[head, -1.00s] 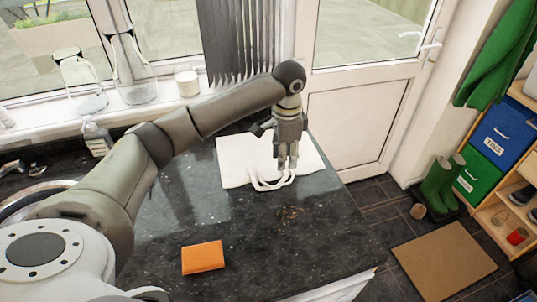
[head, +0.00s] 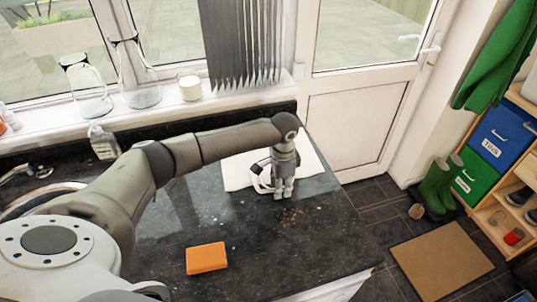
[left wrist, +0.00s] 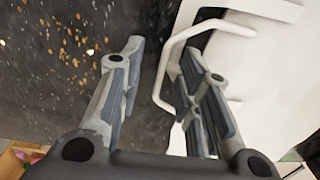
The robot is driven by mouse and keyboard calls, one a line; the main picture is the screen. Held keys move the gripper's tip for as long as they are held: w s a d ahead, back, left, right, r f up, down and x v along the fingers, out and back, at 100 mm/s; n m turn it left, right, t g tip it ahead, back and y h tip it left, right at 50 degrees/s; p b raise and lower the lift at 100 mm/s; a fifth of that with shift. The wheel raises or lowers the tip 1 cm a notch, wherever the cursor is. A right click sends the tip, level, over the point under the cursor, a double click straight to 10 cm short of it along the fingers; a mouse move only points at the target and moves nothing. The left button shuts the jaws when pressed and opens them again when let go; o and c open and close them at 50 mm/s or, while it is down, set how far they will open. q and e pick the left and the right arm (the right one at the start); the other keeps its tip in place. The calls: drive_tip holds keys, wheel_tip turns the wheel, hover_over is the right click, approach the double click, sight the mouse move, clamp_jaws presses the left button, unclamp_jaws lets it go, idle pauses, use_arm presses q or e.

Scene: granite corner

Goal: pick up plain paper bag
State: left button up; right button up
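The plain paper bag (head: 308,163) is white and lies flat on the dark speckled counter, near its back right corner. Its white loop handles lie toward the counter's front. My left gripper (head: 282,194) points down at the handle end, covering part of the bag. In the left wrist view the gripper (left wrist: 161,50) is open. One handle's bend shows between the two fingers, and the right finger overlaps the handle and the bag (left wrist: 265,75). I cannot tell how far the fingertips are above the counter. My right gripper is not in view.
An orange block (head: 206,258) lies at the counter's front. A bottle (head: 103,142) stands by the windowsill, which holds glassware and a white jar (head: 190,88). The counter between the block and the bag is mostly clear.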

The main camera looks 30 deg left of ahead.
use_arm(q)
clamp_jaws()
drive_tip(key=shift+r, duration=0.15)
